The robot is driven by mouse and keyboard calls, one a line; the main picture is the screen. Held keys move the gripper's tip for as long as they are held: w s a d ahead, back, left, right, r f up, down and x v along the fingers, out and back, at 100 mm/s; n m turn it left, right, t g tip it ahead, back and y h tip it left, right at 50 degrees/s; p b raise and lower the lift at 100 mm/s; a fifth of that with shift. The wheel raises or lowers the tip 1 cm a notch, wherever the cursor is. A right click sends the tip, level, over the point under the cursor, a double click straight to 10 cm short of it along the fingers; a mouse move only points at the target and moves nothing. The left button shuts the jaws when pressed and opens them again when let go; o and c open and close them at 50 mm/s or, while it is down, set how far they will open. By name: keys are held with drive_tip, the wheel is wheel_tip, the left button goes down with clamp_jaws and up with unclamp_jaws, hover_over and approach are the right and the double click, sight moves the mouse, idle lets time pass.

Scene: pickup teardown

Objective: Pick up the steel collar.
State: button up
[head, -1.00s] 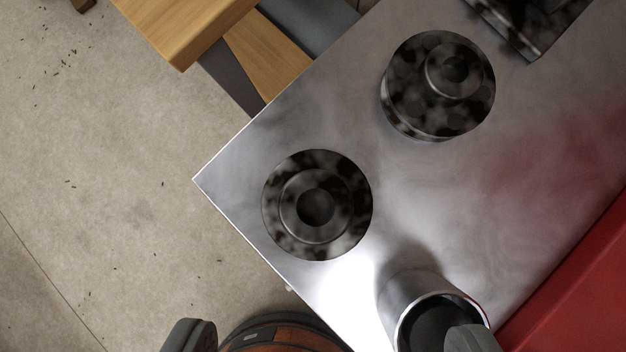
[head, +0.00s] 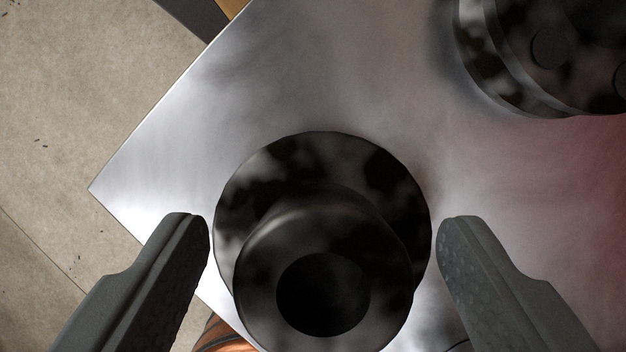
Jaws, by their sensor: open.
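A dark, mottled metal collar (head: 322,165) with a wide round flange, a raised hub and a central bore stands on a shiny metal tabletop (head: 240,85). I take it for the steel collar. My gripper (head: 322,222) is open, with one grey finger on each side of the collar. There is a narrow gap between the flange and the left finger, and another at the right finger. Nothing is held. How high the fingertips are above the tabletop is hard to tell.
A larger dark, stepped disc with round knobs (head: 520,70) stands at the upper right, apart from my fingers. The tabletop's edge and corner are at the left, with concrete floor (head: 80,110) beyond. An orange-brown rounded object (head: 228,335) shows below the edge.

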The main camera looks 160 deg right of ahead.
drive_tip(key=shift+f, duration=0.2)
drive_tip(key=c, duration=1.4)
